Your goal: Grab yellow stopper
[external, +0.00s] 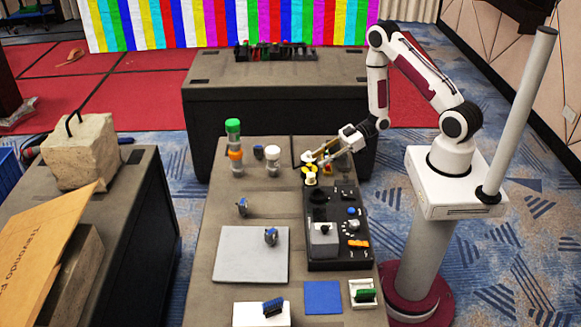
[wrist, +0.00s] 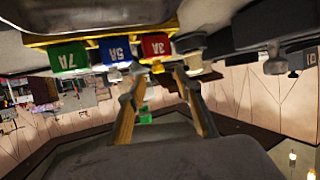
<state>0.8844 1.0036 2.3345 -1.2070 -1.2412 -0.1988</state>
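In the external view my gripper (external: 312,160) is low at the far end of the black board, with its fingers spread. A small yellow thing (external: 310,168), likely the yellow stopper, shows just below the fingertips, above a whitish piece. In the wrist view my gripper (wrist: 158,78) is open, with its two fingers apart. A small yellow piece (wrist: 158,67) shows between and just past the fingertips, probably the stopper. I see no finger closed on it, and cannot tell whether either one touches it.
Green (wrist: 70,57), blue (wrist: 115,51) and red (wrist: 155,45) labelled blocks sit close beside the fingers. The black board (external: 320,262) carries several small parts. A white-capped jar (external: 273,160) and a green-topped bottle (external: 233,140) stand to the left.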

